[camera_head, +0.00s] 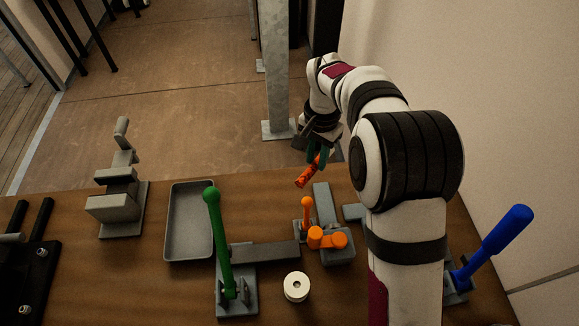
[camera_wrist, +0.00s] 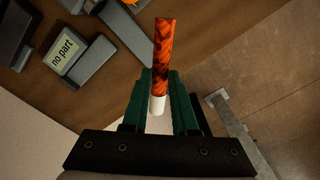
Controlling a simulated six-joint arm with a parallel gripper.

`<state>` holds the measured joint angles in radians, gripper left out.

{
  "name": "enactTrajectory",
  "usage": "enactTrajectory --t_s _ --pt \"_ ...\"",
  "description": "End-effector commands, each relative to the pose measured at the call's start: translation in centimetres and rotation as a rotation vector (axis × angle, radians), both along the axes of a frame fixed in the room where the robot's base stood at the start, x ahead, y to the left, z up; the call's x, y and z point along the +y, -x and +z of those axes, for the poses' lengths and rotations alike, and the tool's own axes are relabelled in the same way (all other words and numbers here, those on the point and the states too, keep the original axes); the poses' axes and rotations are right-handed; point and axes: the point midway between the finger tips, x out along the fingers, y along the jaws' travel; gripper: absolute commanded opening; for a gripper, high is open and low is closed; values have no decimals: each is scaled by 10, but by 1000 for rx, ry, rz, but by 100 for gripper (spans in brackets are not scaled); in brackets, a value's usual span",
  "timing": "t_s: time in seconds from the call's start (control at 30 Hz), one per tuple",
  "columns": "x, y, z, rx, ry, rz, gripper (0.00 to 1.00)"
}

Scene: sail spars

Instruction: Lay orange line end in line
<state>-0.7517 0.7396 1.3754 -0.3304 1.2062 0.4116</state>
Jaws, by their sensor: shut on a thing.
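My gripper (camera_head: 318,150) is held above the back edge of the table, right of centre in the head view. Its green fingers (camera_wrist: 161,105) are shut on the orange line end (camera_wrist: 163,45), an orange rod with dark markings and a white tip in the wrist view. In the head view the orange line end (camera_head: 306,176) hangs tilted below the fingers, apart from the table. Below it on the table stands a grey fixture with an orange lever (camera_head: 306,212) and an orange two-knobbed part (camera_head: 327,239).
A green lever (camera_head: 215,235) stands upright on a grey base. A blue lever (camera_head: 495,240) leans at the right. A grey tray (camera_head: 188,222), a grey stepped block (camera_head: 118,205) and a white ring (camera_head: 296,287) are on the table. A "no part" label (camera_wrist: 62,56) shows in the wrist view.

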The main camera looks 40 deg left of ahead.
Motion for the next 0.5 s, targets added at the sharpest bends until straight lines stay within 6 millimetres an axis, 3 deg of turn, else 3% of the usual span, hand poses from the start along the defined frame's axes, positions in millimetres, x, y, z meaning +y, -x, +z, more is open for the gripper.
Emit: enactTrajectory --t_s 0.1,0.5 --pt "-20 -6 -1 1 1 68 0" --pt "-51 17 -28 1 0 659 0"
